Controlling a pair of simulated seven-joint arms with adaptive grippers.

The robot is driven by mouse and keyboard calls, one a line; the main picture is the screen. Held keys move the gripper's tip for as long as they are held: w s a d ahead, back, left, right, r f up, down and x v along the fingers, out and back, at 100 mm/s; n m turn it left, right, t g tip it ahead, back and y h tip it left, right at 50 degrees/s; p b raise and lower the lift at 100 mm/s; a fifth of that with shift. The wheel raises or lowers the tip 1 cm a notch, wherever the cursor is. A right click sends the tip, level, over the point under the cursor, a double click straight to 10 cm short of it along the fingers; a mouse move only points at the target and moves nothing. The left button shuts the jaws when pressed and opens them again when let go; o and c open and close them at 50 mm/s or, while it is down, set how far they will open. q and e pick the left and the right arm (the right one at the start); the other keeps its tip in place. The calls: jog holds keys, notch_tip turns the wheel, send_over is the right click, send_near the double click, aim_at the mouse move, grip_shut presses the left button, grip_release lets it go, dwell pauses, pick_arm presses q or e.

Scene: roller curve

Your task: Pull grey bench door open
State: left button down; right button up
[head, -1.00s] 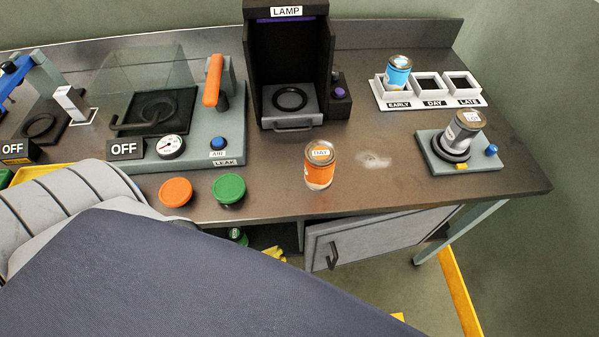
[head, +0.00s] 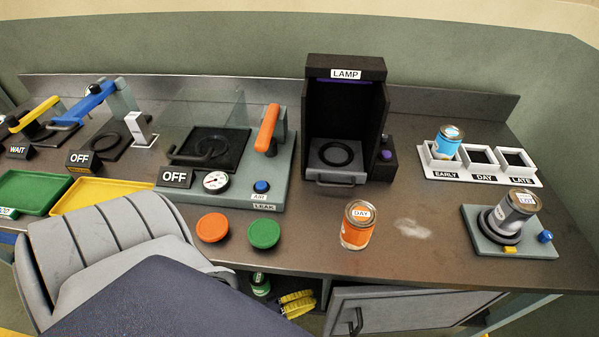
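The grey bench door (head: 415,308) is under the bench's front edge at lower right in the head view. Its lower part is cut off by the frame. A dark upright handle (head: 356,322) is near its left side. A dark gap shows between the bench edge and the door's top; I cannot tell whether the door is shut or slightly ajar. I can make out no fingers of either gripper, at the door or elsewhere, and nothing touches the visible part of the handle.
A large grey ribbed and dark blue shape covers the lower left. Left of the door, an open space under the bench holds a green item (head: 260,284) and a yellow item (head: 297,303). An orange can (head: 357,226) stands on the bench (head: 420,265) above the door.

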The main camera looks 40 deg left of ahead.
pick_arm(q)
jog(key=d, duration=0.4)
jog(key=shift+w+d, duration=0.25)
dwell(0.4)
